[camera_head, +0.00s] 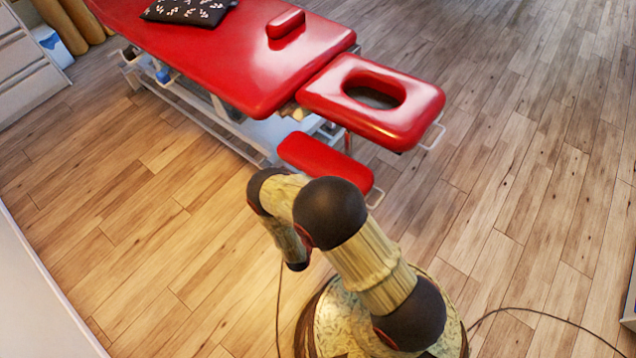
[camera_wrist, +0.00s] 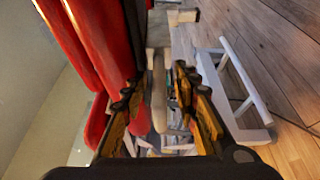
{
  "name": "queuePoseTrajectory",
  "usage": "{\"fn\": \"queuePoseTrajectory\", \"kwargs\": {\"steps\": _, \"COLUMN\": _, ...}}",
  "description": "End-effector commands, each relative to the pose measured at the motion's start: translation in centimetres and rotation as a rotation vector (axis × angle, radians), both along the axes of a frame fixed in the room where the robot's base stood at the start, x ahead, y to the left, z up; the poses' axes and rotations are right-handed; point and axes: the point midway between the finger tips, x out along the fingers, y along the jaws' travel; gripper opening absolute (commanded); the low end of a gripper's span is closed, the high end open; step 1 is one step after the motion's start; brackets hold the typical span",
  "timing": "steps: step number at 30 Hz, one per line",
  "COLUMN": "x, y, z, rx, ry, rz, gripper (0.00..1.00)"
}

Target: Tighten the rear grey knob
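My gripper (camera_wrist: 156,84) shows in the wrist view with its two yellow-and-black fingers apart. Between and beyond the fingers is a pale grey-beige upright part (camera_wrist: 157,60) of the couch's underframe, with a pale block (camera_wrist: 184,15) at its top. I cannot tell whether either is the rear grey knob, or whether the fingers touch anything. In the head view, the red treatment couch (camera_head: 225,50) stands beyond my arm. Its headrest (camera_head: 420,95) has an oval face hole. My gripper is not visible there, and no knob can be made out.
A lower red armrest pad (camera_head: 325,160) hangs beside the couch, close to my arm. A white metal frame (camera_wrist: 240,75) lies right of my fingers in the wrist view, and red padding (camera_wrist: 105,40) is on the left. Wooden floor (camera_head: 520,220) is open on the right.

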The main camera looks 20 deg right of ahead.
Motion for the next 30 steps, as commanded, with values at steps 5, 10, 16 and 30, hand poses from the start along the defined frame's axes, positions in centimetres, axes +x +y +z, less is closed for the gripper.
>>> {"fn": "queuePoseTrajectory", "kwargs": {"steps": 5, "x": 0.03, "y": 0.02, "z": 0.32, "rx": -0.054, "ry": 0.094, "rz": 0.000, "gripper": 0.30}}
{"fn": "queuePoseTrajectory", "kwargs": {"steps": 10, "x": 0.01, "y": 0.03, "z": 0.34, "rx": -0.151, "ry": 0.263, "rz": 0.001, "gripper": 0.30}}
{"fn": "queuePoseTrajectory", "kwargs": {"steps": 16, "x": 0.02, "y": 0.02, "z": 0.22, "rx": -0.268, "ry": 0.466, "rz": 0.001, "gripper": 0.30}}
{"fn": "queuePoseTrajectory", "kwargs": {"steps": 30, "x": -0.09, "y": -0.01, "z": -0.13, "rx": -0.517, "ry": 0.896, "rz": 0.001, "gripper": 0.30}}
